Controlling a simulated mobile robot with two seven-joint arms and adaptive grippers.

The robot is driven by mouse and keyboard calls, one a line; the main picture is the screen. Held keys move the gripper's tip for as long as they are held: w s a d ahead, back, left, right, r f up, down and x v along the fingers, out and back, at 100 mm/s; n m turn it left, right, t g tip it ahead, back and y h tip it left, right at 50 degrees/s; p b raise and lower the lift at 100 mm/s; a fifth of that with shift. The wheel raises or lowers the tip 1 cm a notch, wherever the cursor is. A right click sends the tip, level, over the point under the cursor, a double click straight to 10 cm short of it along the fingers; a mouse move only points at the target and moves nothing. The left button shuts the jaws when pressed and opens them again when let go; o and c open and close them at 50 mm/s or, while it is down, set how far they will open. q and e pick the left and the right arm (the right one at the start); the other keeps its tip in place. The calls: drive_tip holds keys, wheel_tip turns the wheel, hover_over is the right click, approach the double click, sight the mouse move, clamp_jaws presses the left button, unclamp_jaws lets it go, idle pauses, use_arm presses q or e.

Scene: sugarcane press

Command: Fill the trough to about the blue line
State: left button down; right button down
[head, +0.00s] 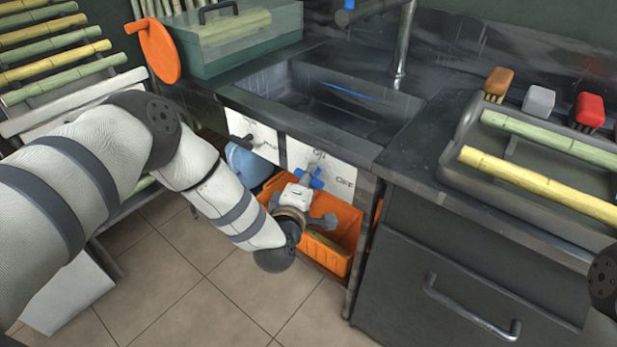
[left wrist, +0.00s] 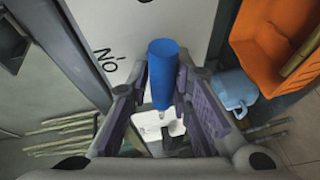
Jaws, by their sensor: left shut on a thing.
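The trough (head: 268,86) is a dark sink set into the counter, with a blue line (head: 348,92) along its far inside wall. A grey tap pipe (head: 404,42) rises behind it; I cannot make out any flow or the water level. Under the trough, a white panel (head: 338,170) marked with on and OFF lettering carries a valve lever with a blue handle (head: 317,181). My left gripper (head: 308,178) is shut on this handle. In the left wrist view the blue handle (left wrist: 163,68) stands between the two fingers (left wrist: 160,105). My right gripper is out of view.
An orange crate (head: 345,222) and a blue bucket (head: 248,165) stand below the trough. A second white panel (head: 264,146) with a dark lever is to the left. A grey tray (head: 462,135) with cane and several brushes (head: 590,108) sit at right.

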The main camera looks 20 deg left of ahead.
use_arm(q)
drive_tip(key=m, duration=0.1)
drive_tip(key=m+t, duration=0.1)
drive_tip(key=shift+s+f+m, duration=0.15)
drive_tip(key=shift+f+m, duration=0.15)
drive_tip(key=m+t+b, duration=0.1)
drive_tip(key=m, duration=0.2)
drive_tip(key=shift+t, duration=0.3)
drive_tip(key=shift+m+t+h+b, duration=0.25)
drive_tip(key=shift+m+t, duration=0.25)
drive_tip(key=shift+m, duration=0.95)
drive_tip(key=shift+m+t+h+b, duration=0.15)
drive_tip(key=shift+m+t+b, duration=0.25)
drive_tip(key=shift+m, duration=1.05)
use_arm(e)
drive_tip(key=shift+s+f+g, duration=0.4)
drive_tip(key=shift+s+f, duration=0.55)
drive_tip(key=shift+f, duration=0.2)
use_arm(q)
drive_tip(key=c, duration=1.5)
unclamp_jaws()
drive_tip(key=shift+r, duration=0.15)
drive_tip(key=v, duration=0.7)
drive_tip(key=shift+s+f, duration=0.2)
